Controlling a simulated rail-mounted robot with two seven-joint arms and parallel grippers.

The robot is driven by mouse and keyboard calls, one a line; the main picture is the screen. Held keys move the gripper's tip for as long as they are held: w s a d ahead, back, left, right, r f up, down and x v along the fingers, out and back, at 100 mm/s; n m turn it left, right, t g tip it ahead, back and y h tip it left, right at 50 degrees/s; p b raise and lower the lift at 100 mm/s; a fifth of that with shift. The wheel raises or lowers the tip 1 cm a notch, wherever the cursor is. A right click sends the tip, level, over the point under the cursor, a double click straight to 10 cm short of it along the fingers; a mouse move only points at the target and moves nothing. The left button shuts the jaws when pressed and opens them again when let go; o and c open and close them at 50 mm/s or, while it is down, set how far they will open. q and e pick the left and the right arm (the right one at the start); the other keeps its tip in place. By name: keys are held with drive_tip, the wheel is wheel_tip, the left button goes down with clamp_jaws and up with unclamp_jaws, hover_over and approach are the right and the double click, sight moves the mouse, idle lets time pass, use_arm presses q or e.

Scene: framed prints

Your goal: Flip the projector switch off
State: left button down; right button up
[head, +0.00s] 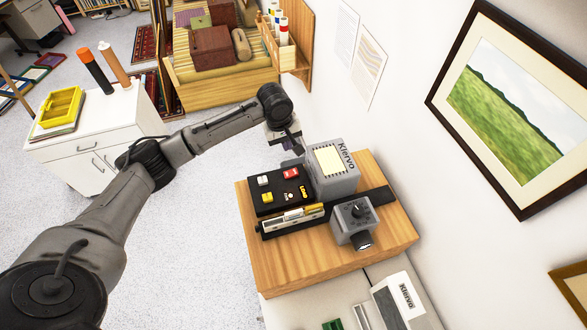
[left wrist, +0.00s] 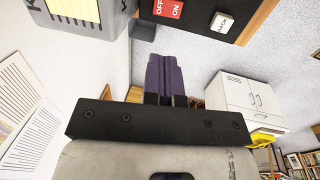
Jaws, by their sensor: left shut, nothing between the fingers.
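A black control panel (head: 267,210) lies on a wooden table top, with a red switch (head: 291,174) and white and yellow buttons. In the left wrist view the red switch (left wrist: 168,9) carries the words OFF and ON; its tilt is unclear. A grey Klervo box (head: 348,184) with a cream face stands beside the panel. A smaller grey device (head: 353,226) with a black knob and lens sits nearer. My left gripper (head: 298,151) is beyond the panel, beside the grey box. Its purple fingers (left wrist: 165,78) are shut and empty, apart from the switch. My right gripper is out of view.
The wooden table top (head: 285,280) stands against the white wall. A white cabinet (head: 95,135) with a yellow tray (head: 60,107) is at the left. A wooden bench (head: 225,85) with boxes stands behind. Grey floor between them is free.

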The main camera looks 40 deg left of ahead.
sight(295, 171)
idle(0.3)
use_arm(q)
drive_tip(key=f, duration=0.4)
drive_tip(key=w+f, duration=0.1)
drive_tip(key=f, duration=0.3)
drive_tip(key=d+f, duration=0.1)
drive_tip(key=f, duration=0.3)
drive_tip(key=shift+w+p, duration=0.3)
drive_tip(key=shift+p, duration=0.1)
drive_tip(key=shift+w+f, duration=0.15)
drive_tip(key=shift+f, duration=0.8)
